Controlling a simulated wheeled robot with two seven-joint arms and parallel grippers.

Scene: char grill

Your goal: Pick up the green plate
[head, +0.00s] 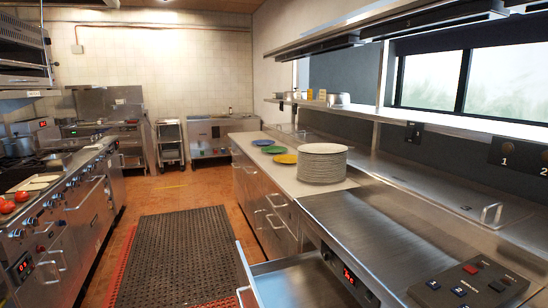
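The green plate (274,150) lies flat on the white part of the right-hand counter (312,188). It sits between a blue plate (263,142) behind it and a yellow plate (285,159) in front of it. A tall stack of white plates (322,164) stands just to its right and nearer to me. Neither of my grippers is in the head view.
An open drawer (295,277) juts out from the right counter into the aisle. A dark mat (178,255) covers the aisle floor. The left counter holds red tomatoes (7,206) and a stove. A shelf (370,115) runs above the right counter.

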